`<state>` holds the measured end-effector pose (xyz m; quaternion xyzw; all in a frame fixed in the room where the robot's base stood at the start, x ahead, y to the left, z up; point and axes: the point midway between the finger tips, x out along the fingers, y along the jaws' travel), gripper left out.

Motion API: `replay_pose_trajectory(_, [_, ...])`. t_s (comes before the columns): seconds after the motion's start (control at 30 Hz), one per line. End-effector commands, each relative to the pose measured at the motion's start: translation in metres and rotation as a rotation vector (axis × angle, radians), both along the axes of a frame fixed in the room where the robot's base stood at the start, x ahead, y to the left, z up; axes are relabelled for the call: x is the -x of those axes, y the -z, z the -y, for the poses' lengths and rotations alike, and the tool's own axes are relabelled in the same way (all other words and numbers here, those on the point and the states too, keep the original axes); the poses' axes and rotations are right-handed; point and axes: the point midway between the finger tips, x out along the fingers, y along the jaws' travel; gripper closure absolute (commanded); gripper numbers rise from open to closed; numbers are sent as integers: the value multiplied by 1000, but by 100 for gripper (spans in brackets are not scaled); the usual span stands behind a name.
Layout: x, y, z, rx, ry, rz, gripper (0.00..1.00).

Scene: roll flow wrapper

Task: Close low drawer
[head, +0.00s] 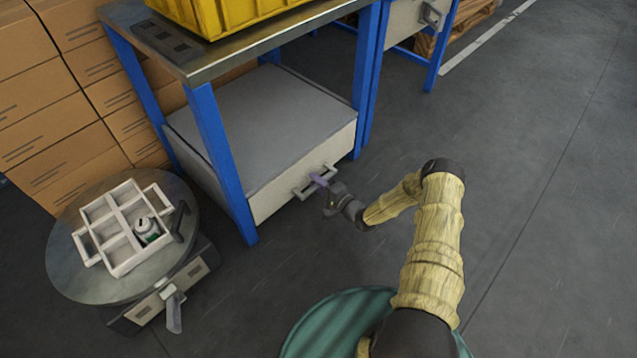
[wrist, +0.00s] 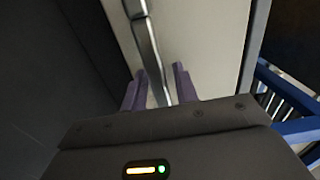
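The low drawer (head: 300,172) is a wide unit with a pale front and grey top, set between the blue legs of the workbench. Its front lies close to the line of the front legs; I cannot tell exactly how far out it stands. Its bar handle (head: 303,193) also shows in the wrist view (wrist: 148,45). My gripper (head: 321,181) is at the handle. In the wrist view its purple fingers (wrist: 159,88) stand apart, one on each side of the bar, with gaps visible. Firm contact is not visible.
The workbench (head: 260,62) carries a yellow crate (head: 225,15). At left a round table (head: 75,265) holds a white divided tray (head: 100,212) with a can (head: 147,230). Cardboard boxes (head: 45,110) are stacked behind. The floor (head: 530,180) at right is clear.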

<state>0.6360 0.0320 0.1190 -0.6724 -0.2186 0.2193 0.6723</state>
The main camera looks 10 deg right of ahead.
Motion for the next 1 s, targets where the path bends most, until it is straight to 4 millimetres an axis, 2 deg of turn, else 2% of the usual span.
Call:
replay_pose_trajectory(0.33, [2, 0, 4, 0, 4, 0, 64])
replay_pose_trajectory(0.47, [8, -2, 10, 0, 5, 0, 64])
replay_pose_trajectory(0.67, [34, -4, 27, 0, 4, -2, 64])
replay_pose_trajectory(1.0, [90, -4, 67, 0, 4, -2, 64])
